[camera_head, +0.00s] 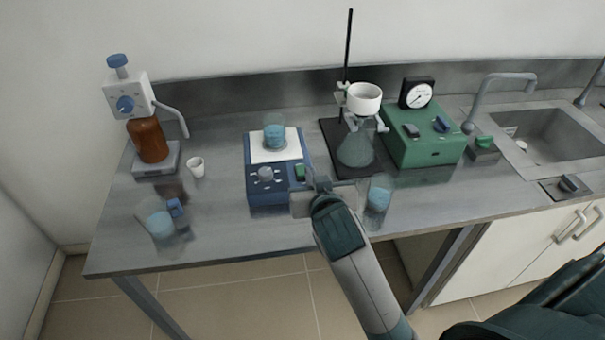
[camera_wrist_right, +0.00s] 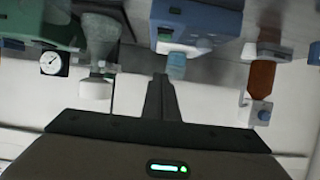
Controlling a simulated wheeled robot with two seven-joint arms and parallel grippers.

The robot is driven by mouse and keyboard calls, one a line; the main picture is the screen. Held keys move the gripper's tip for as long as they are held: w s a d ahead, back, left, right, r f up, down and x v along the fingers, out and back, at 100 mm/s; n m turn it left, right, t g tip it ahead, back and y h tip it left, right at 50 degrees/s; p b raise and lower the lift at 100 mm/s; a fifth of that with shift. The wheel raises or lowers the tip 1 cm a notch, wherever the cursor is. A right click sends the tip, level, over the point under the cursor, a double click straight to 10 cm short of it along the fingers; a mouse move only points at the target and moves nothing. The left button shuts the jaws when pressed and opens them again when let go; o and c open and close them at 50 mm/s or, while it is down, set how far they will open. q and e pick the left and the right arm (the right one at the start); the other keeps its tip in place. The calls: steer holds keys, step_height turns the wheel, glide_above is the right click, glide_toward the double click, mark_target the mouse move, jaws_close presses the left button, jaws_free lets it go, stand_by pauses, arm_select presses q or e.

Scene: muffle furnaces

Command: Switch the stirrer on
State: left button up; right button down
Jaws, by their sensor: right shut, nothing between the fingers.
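The stirrer is a blue box (camera_head: 267,190) with a white top plate (camera_head: 262,155), standing mid-bench in the head view. A beaker of blue liquid (camera_head: 274,135) stands on the plate. Its front panel carries a grey knob (camera_head: 265,174) and, at the right end, a green switch (camera_head: 300,172). My right gripper (camera_head: 316,182) is shut and empty, just right of the switch; I cannot tell whether it touches. In the right wrist view, the shut fingers (camera_wrist_right: 161,92) point towards the inverted stirrer (camera_wrist_right: 197,18) and the beaker (camera_wrist_right: 177,66). My left gripper is not in view.
A beaker of blue liquid (camera_head: 379,194) stands close right of my gripper. A flask (camera_head: 356,148) on a stand and a green pump box (camera_head: 422,150) are behind it. At left are a brown bottle (camera_head: 150,140), a small cup (camera_head: 196,168) and another beaker (camera_head: 160,224).

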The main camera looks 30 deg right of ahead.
steer(key=shift+w, duration=0.1)
steer(key=p, duration=0.3)
glide_above(303, 172)
steer(key=s, duration=0.2)
steer(key=f, duration=0.3)
steer(key=shift+s+a+f, duration=0.15)
steer(key=shift+a+f, duration=0.15)
steer(key=shift+f, duration=0.1)
steer(key=f, duration=0.2)
steer(key=shift+s+a+f, duration=0.1)
steer(key=shift+s+f, duration=0.2)
steer(key=shift+s+f+p, duration=0.1)
steer(key=shift+f+p, duration=0.2)
steer(key=shift+f, duration=0.45)
steer(key=f+b, duration=0.1)
steer(key=b, duration=0.1)
steer(key=shift+s+a+f+t+b, duration=0.1)
steer(key=shift+s+f+t+b, duration=0.05)
steer(key=shift+t+b, duration=0.2)
steer(key=shift+r, duration=0.3)
steer(key=shift+r+p, duration=0.1)
steer(key=shift+p, duration=0.2)
